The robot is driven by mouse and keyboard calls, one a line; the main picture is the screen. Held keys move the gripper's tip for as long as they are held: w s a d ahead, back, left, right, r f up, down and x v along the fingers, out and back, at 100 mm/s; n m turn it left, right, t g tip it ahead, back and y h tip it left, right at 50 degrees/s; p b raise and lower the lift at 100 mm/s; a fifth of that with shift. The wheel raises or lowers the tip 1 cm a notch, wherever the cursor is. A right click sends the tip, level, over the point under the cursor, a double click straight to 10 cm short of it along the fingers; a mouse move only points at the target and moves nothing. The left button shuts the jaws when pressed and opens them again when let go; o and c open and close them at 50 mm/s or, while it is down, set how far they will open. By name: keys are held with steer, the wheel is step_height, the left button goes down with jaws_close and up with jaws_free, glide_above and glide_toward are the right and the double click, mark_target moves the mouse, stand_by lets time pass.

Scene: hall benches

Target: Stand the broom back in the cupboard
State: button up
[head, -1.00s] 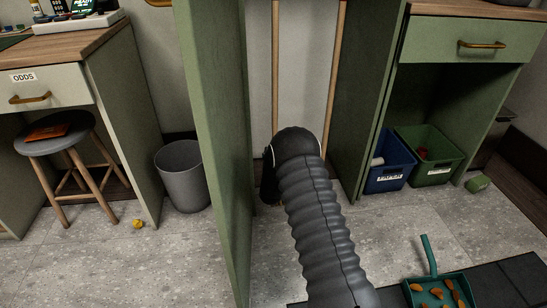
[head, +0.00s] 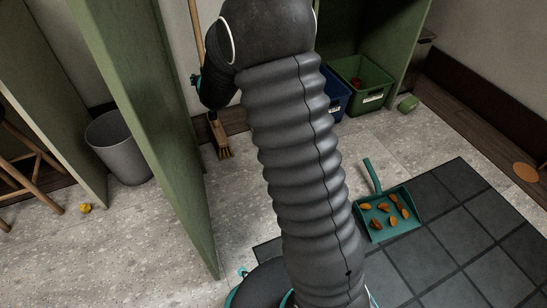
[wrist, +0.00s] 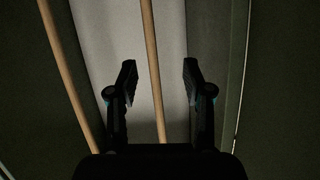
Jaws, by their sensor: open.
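A broom (head: 220,141) stands upright, its tan bristles on the floor by the back wall. Its wooden handle rises behind my wrist, which hides part of it. The tall green cupboard panel (head: 150,120) stands to its left. My gripper is mostly hidden behind my arm in the head view. In the wrist view my gripper (wrist: 160,72) is open, and one wooden pole (wrist: 153,60) passes upright between or just beyond its fingers. A second wooden pole (wrist: 65,75) leans left of the fingers. I cannot tell which of these poles is the broom's, nor whether the fingers touch one.
A grey bin (head: 118,148) stands left of the panel, with a small yellow object (head: 85,208) near it. Green (head: 362,82) and blue (head: 337,103) crates sit at the back. A teal dustpan (head: 378,232) with orange pieces lies on a dark mat (head: 450,245) at right.

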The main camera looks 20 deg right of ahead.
steer(key=s+r+g, duration=0.2)
steer(key=s+r, duration=0.6)
steer(key=s, duration=0.3)
steer(key=s+d+g, duration=0.1)
steer(key=s+g, duration=0.2)
steer(key=s, duration=1.5)
steer(key=s+d+r+n+g, duration=0.1)
steer(key=s+d+g, duration=0.1)
steer(key=s, duration=1.6)
steer(key=shift+d+r+g, duration=0.15)
steer(key=shift+g, duration=0.45)
steer(key=shift+c, duration=0.2)
